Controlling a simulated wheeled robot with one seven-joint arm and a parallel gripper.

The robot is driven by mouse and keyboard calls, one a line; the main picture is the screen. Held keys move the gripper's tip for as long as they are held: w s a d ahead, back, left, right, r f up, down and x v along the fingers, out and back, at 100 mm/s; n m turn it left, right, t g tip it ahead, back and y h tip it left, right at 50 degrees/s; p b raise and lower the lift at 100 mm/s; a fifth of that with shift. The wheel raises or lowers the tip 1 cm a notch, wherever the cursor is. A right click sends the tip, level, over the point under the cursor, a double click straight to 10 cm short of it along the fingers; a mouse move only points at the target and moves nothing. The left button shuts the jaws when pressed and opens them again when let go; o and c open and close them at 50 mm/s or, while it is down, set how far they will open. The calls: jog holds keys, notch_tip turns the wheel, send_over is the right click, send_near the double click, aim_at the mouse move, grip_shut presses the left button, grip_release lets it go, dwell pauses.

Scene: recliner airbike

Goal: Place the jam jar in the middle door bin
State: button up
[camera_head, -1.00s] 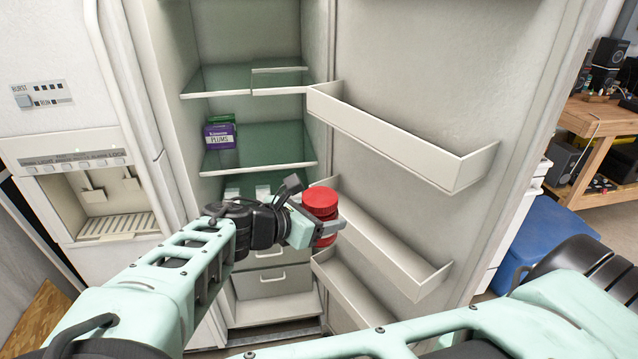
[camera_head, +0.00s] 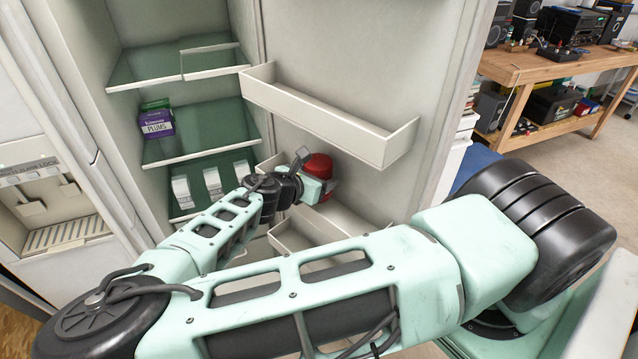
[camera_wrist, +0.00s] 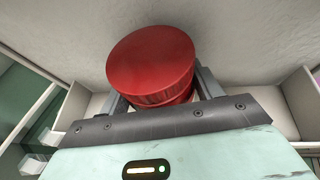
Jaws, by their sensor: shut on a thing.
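The jam jar (camera_head: 319,164), with its red lid, is held between the fingers of my gripper (camera_head: 318,184). In the wrist view the lid (camera_wrist: 152,65) fills the top centre, with a finger on each side. The middle door bin (camera_head: 348,217) is a white tray on the open fridge door, partly hidden by my gripper and arm. The jar is at this bin, close to the door panel. In the wrist view, bin walls (camera_wrist: 72,112) show to either side of it. I cannot tell whether its base touches the bin floor.
The upper door bin (camera_head: 330,115) is empty and hangs above my gripper. A lower door bin (camera_head: 285,238) is partly hidden by my arm. Fridge shelves at left hold a plums box (camera_head: 156,124) and several white cartons (camera_head: 212,181). A wooden workbench (camera_head: 540,68) stands at right.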

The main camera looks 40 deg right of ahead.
notch_tip(320, 180, down, 2)
jog(key=shift+f+p, duration=0.2)
jog(key=shift+p, duration=0.45)
jog(key=shift+d+f+p, duration=0.2)
jog(key=shift+f+p, duration=0.25)
jog(key=shift+f, duration=0.2)
jog(key=shift+f, duration=0.15)
jog(key=o, duration=1.3)
jog(key=shift+o, duration=0.2)
